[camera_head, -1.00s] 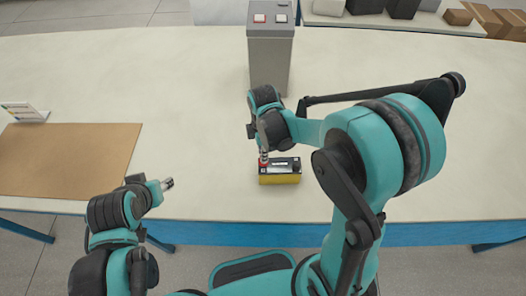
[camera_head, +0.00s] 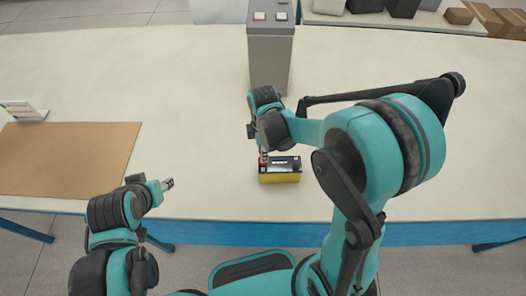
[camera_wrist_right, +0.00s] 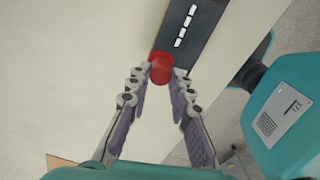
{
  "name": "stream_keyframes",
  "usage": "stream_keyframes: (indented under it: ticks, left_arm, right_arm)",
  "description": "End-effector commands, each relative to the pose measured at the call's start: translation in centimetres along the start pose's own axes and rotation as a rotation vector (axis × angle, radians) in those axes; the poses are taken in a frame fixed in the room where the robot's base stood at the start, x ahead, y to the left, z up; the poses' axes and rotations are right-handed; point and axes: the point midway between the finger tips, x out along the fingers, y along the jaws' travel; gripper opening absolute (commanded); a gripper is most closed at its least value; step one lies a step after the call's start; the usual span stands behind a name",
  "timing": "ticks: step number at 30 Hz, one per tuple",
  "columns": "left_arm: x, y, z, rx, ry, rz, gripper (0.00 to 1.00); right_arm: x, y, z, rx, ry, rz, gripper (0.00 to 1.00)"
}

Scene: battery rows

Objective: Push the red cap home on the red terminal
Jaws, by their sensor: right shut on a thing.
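A small battery (camera_head: 281,174) with a dark top and yellow lower part stands on the table near its front edge. The red cap (camera_wrist_right: 161,68) is between the fingertips of my right gripper (camera_wrist_right: 160,72), at one end of the battery's dark top. In the head view the red cap (camera_head: 263,160) shows just under that gripper at the battery's left end. The red terminal is hidden by the cap and fingers, so I cannot tell how deep the cap sits. My left gripper (camera_head: 167,183) is away to the left by the table's front edge, too small to read.
A tall grey cabinet (camera_head: 270,60) with a red and a white square on top stands behind the battery. A brown mat (camera_head: 70,158) and a small white holder (camera_head: 25,111) lie at the left. The table right of my right arm is clear.

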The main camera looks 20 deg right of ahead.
Motion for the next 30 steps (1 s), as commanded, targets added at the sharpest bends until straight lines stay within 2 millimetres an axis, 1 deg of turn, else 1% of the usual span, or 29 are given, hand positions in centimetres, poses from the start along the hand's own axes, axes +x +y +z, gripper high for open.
stream_keyframes:
  ticks: [19, 27, 28, 29, 30]
  left_arm:
    - [0.6, 0.0, 0.43, 0.0, 0.0, 0.0, 0.43]
    - [0.58, 0.0, 0.41, 0.0, 0.0, 0.0, 0.43]
    - [0.58, 0.0, 0.41, 0.0, 0.0, 0.0, 0.43]
    - [0.58, 0.0, 0.41, 0.0, 0.0, 0.0, 0.43]
    - [0.58, 0.0, 0.41, 0.0, 0.0, 0.0, 0.43]
  right_arm:
    - [0.85, 0.0, 0.0, 0.0, 0.0, 0.0, 0.08]
    - [0.82, -0.01, 0.0, 0.0, 0.0, 0.0, 0.08]
    - [0.82, -0.01, 0.0, 0.0, 0.0, 0.0, 0.23]
    - [0.82, -0.01, 0.0, 0.0, 0.0, 0.0, 0.31]
    - [0.82, 0.0, 0.0, 0.0, 0.0, 0.0, 0.42]
